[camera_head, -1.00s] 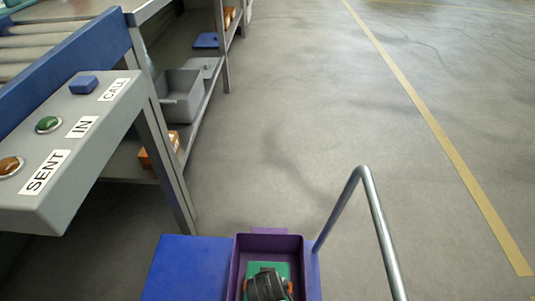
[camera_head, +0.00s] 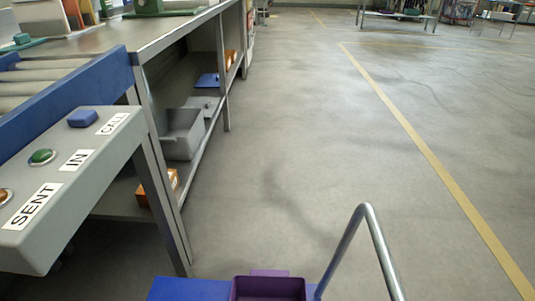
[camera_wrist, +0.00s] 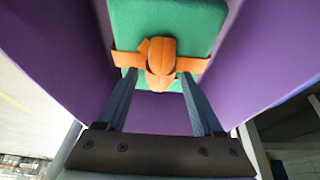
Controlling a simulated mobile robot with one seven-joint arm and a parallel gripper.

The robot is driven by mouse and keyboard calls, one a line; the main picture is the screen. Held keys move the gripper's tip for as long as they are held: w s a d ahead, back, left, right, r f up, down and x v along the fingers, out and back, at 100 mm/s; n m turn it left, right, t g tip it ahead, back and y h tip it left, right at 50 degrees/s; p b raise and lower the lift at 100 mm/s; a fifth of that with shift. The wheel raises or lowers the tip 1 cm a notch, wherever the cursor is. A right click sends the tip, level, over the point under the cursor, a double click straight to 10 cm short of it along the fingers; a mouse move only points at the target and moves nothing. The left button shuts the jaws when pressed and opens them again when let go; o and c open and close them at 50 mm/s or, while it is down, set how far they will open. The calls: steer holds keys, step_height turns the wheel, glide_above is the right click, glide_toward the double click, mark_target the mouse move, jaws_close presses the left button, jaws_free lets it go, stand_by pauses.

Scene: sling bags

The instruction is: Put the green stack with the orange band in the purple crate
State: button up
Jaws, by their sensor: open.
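The green stack (camera_wrist: 165,22) with its orange band (camera_wrist: 190,64) lies inside the purple crate (camera_wrist: 262,50) in the wrist view, with purple walls on both sides. An orange knot or clip (camera_wrist: 161,62) stands out at the middle of the band. My gripper (camera_wrist: 158,76) is open, its two fingers apart near the band, and holds nothing. I cannot tell whether the fingers touch the stack. In the head view only the far part of the purple crate (camera_head: 268,287) shows at the bottom edge; the stack and gripper are out of that view.
The crate stands on a blue cart (camera_head: 190,290) with a bent metal handle (camera_head: 372,235) to its right. A control panel (camera_head: 75,165) and a workbench with shelves (camera_head: 185,35) stand at left. A grey bin (camera_head: 183,135) sits on the lower shelf. Open floor lies ahead and right.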

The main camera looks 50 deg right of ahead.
steer(key=p+v, duration=0.7)
steer(key=v, duration=0.5)
steer(key=shift+r, duration=0.15)
